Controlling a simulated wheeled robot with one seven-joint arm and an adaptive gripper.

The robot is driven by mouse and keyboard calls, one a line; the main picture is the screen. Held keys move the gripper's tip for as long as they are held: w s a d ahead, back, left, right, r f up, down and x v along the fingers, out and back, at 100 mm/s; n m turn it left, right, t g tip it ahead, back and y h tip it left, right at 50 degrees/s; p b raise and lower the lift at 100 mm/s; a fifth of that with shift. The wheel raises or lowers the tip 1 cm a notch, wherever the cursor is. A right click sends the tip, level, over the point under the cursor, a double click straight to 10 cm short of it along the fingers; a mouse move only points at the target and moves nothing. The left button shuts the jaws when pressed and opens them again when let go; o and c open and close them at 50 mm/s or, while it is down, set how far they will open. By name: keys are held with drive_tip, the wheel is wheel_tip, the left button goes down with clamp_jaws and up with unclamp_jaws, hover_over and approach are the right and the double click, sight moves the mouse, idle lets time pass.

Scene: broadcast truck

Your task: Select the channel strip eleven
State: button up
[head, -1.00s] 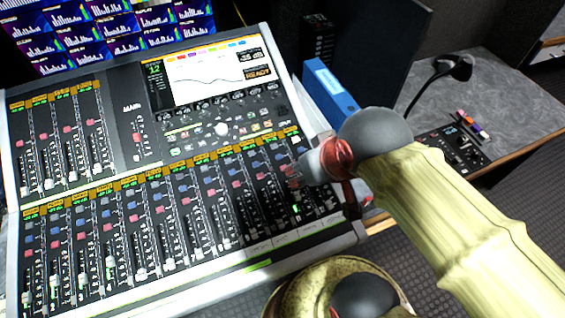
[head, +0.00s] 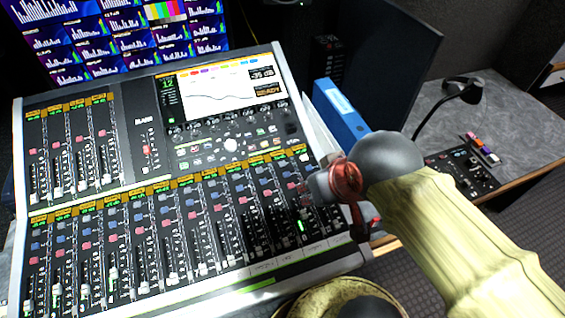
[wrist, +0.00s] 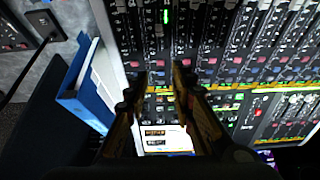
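The mixing console (head: 140,122) fills the left and middle of the head view. Its lower bank holds a row of channel strips with coloured buttons and faders. Their numbers are too small to read, so I cannot tell strip eleven by its label. The console screen (head: 215,90) shows a green 12. My gripper (head: 318,188) is over the right end of the lower bank; its fingertips are hard to make out there. In the wrist view my gripper (wrist: 163,74) has two fingers apart, with strip buttons (wrist: 160,98) visible between them. Nothing is held.
A blue binder (head: 338,112) stands close against the console's right side. Beyond it are a gooseneck microphone (head: 462,92) and a small control panel (head: 462,170) on the grey desk. A monitor wall (head: 125,40) stands behind. A dark panel (head: 390,60) rises behind the binder.

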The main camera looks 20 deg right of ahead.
clamp_jaws()
idle(1.4)
